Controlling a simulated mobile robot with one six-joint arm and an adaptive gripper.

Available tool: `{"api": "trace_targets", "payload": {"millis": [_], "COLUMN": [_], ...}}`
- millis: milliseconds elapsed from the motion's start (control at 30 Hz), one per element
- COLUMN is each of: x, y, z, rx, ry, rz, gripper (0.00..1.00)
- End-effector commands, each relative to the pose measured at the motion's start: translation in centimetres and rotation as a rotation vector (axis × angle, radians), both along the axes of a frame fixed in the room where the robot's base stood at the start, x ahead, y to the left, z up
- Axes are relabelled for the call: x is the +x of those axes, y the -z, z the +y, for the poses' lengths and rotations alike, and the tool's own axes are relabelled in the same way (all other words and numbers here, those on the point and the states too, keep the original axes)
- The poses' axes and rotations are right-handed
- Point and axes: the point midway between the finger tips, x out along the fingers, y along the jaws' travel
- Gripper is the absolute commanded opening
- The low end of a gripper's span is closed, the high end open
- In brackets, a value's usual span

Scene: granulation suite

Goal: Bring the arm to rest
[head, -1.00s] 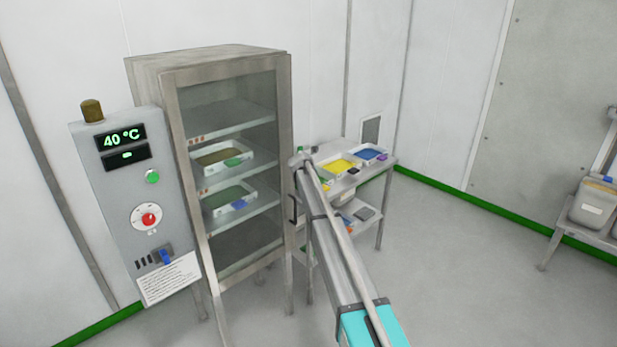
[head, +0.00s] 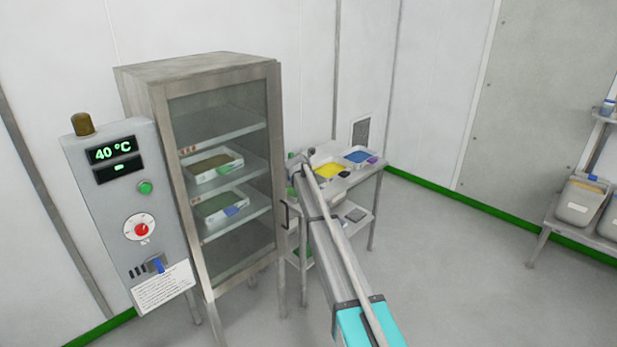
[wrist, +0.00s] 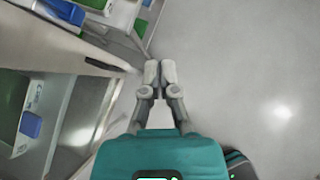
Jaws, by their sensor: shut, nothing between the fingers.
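My gripper (wrist: 160,75) shows in the wrist view with its two grey fingertips together and nothing between them. It points down over bare grey floor, to the right of the drying cabinet. In the head view my arm reaches up from the lower right toward the cabinet (head: 222,75) and the small table (head: 357,178) beside it. The gripper itself is not clear in the head view.
The cabinet's glass door is closed, with trays on its shelves and a handle (head: 286,214) close to my arm. A control panel (head: 122,200) reads 40 °C. The table holds yellow (head: 328,170) and blue (head: 357,156) trays. A rack with bins (head: 580,203) stands right. Floor between is clear.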

Motion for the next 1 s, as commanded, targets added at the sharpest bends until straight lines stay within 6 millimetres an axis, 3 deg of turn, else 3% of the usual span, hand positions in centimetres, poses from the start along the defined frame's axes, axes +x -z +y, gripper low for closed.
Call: {"api": "trace_targets", "payload": {"millis": [167, 367, 1000], "x": [-1.0, -4.8, -25.6], "y": [0.3, 1.2, 5.9], "z": [-0.3, -1.5, -6.2], "rx": [0.027, 0.146, 0.718], "ry": [0.030, 0.168, 1.035], "rz": [-0.001, -0.008, -0.050], "gripper": [0.00, 0.00, 0.00]}}
